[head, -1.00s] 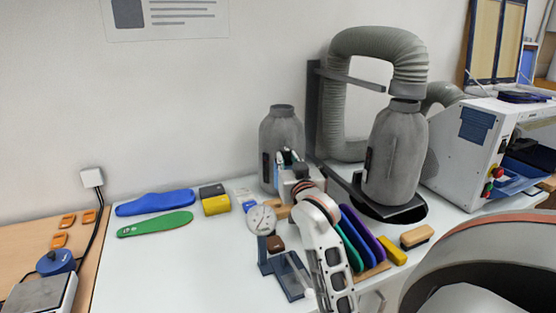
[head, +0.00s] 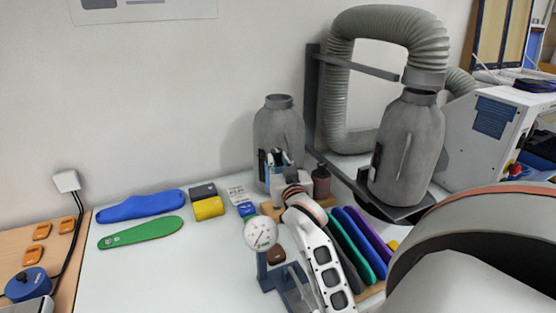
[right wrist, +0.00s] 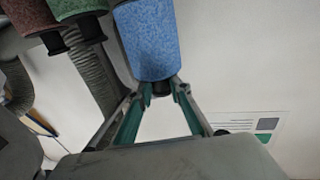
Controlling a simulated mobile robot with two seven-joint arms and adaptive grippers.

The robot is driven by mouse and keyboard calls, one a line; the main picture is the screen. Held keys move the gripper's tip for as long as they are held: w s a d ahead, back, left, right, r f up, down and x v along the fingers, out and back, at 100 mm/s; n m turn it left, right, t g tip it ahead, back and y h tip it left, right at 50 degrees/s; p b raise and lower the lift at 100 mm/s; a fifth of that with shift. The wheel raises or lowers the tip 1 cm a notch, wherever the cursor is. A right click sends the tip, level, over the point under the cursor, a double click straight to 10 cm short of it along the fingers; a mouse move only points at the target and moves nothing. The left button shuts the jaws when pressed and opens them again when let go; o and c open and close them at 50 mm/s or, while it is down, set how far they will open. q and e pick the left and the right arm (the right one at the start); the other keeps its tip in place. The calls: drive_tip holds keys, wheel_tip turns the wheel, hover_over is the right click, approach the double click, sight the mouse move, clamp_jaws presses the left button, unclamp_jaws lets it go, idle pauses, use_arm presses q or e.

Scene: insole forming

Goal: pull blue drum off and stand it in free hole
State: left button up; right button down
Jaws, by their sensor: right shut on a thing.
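The blue drum (right wrist: 148,40) is a speckled blue cylinder at the top middle of the right wrist view. A short black stub (right wrist: 161,88) sticks out of its near end. My right gripper (right wrist: 161,84) is shut on that stub, with a green-faced finger on each side. A green drum (right wrist: 80,8) and a red drum (right wrist: 35,14) are left of the blue one. I cannot make out a free hole. My left gripper is out of view.
A grey canister (head: 278,135) stands behind my right gripper, and a larger one (head: 407,150) with a hose is to its right. A dial gauge (head: 260,233) and coloured upright plates (head: 360,245) flank my right forearm.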

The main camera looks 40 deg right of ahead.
drive_tip(key=shift+w+f, duration=0.2)
drive_tip(key=shift+f, duration=0.15)
drive_tip(key=shift+d+f, duration=0.1)
drive_tip(key=shift+f, duration=0.8)
wheel_tip(320, 180, down, 2)
drive_tip(key=shift+f, duration=0.1)
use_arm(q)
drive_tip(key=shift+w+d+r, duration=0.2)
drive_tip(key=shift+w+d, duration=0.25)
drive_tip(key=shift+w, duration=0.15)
use_arm(e)
drive_tip(key=shift+f, duration=0.6)
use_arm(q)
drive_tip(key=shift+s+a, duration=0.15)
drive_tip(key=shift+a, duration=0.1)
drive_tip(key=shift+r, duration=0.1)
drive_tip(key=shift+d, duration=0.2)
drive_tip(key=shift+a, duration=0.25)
